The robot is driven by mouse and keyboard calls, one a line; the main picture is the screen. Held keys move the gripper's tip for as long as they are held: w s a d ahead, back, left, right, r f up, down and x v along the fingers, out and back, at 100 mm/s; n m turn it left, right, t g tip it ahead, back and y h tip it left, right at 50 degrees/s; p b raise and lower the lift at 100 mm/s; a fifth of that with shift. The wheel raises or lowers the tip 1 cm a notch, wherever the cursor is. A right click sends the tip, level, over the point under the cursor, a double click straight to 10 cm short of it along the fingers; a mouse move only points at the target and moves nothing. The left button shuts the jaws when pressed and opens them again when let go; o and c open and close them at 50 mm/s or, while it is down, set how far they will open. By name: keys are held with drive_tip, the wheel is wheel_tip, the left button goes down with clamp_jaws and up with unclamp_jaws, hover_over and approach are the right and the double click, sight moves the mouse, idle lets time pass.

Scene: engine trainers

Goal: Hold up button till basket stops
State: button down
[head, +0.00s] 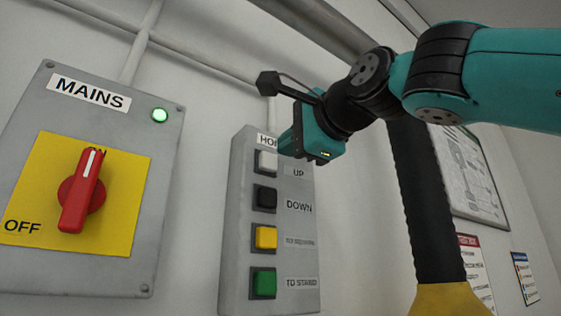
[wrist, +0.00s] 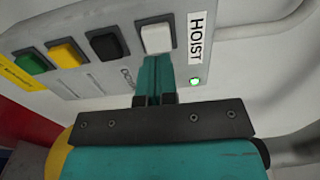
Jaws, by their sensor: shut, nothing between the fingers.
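The hoist panel (head: 237,220) is a grey box on the wall with a column of square buttons. The white button marked UP (head: 265,162) is at the top and also shows in the wrist view (wrist: 157,38). My gripper (wrist: 156,58) is shut and empty, its teal fingertips together at the lower edge of the white button. I cannot tell whether they touch it or whether it is pressed in. In the head view my gripper (head: 292,146) covers part of the panel's top label. No basket is in view.
Below UP are the black DOWN button (head: 265,198), a yellow button (head: 265,238) and the green TO STAND button (head: 264,284). A green lamp (wrist: 195,82) glows by the HOIST label (wrist: 197,37). Left is the MAINS box (head: 150,200) with a red rotary switch (head: 80,195) and lit green lamp (head: 160,115).

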drive_tip(key=b+v, duration=0.3)
drive_tip(key=v, duration=0.5)
drive_tip(key=shift+s+d, duration=0.25)
drive_tip(key=shift+s, duration=0.1)
drive_tip(key=shift+r, duration=0.1)
drive_tip(key=v, duration=0.7)
idle(0.8)
